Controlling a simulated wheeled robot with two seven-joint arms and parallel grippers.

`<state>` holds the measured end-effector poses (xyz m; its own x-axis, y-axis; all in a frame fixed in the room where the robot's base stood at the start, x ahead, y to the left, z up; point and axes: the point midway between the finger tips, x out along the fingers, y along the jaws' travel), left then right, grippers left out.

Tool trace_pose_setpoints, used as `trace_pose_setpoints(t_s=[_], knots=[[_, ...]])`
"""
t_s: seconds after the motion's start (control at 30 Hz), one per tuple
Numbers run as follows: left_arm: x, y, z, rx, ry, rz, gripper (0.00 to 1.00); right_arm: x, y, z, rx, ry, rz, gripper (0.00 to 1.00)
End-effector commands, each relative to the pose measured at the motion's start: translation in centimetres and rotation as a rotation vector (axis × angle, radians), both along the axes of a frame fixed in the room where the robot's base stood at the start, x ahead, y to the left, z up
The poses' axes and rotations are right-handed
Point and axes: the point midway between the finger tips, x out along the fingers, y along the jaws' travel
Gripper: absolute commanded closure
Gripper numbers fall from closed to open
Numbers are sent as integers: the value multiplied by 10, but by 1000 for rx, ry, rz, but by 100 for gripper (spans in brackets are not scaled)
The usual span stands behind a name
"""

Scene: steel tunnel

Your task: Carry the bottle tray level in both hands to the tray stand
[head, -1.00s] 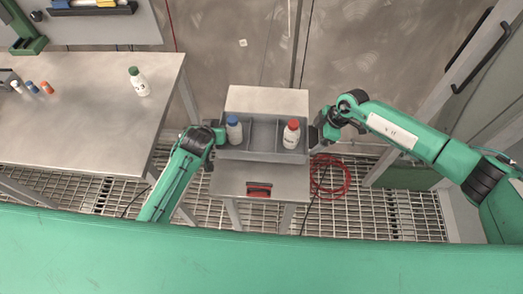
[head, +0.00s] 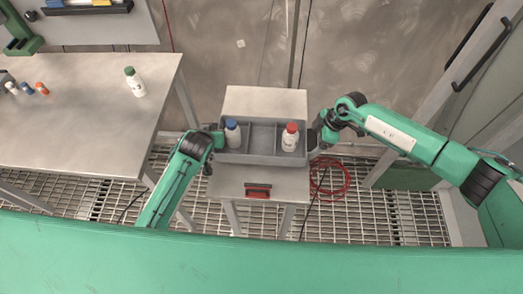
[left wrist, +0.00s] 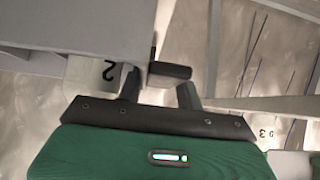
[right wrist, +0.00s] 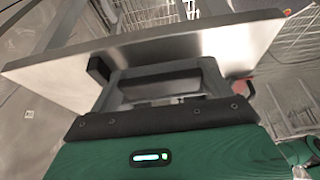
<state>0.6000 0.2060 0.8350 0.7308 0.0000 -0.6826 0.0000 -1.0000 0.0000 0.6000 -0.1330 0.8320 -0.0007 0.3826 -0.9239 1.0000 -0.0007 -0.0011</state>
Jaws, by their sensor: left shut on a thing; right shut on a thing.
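The grey bottle tray (head: 263,159) is over the steel-topped tray stand (head: 266,99) in the head view. Its left compartment holds a white bottle with a blue cap (head: 233,134), its right one a white bottle with a red cap (head: 290,139). Both look upright; the middle compartment is empty. My left gripper (head: 217,140) is shut on the tray's left end and my right gripper (head: 316,139) on its right end. The right wrist view shows the tray's handle (right wrist: 160,88) between the fingers. I cannot tell whether the tray touches the stand.
A steel workbench (head: 75,110) at left carries a green-capped bottle (head: 135,83) and several small capped items. A red coiled hose (head: 331,178) lies on the grating right of the stand. A red-and-black item (head: 257,190) is at the stand's front. A grey wall stands behind.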

Motion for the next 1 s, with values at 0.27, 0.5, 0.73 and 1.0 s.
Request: trace_pose_setpoints(t_s=[0.27, 0.5, 0.73, 1.0], knots=[[1, 0, -13, -1, -5, 1, 99, -1, 1, -15, 0, 1, 5, 53], [1, 0, -25, -1, -5, 1, 99, -1, 1, -26, 0, 1, 5, 53], [1, 0, -26, -1, -2, 1, 42, -1, 1, -28, 0, 2, 4, 0], [-2, 0, -25, 0, -1, 0, 42, 0, 0, -27, 0, 1, 1, 0]])
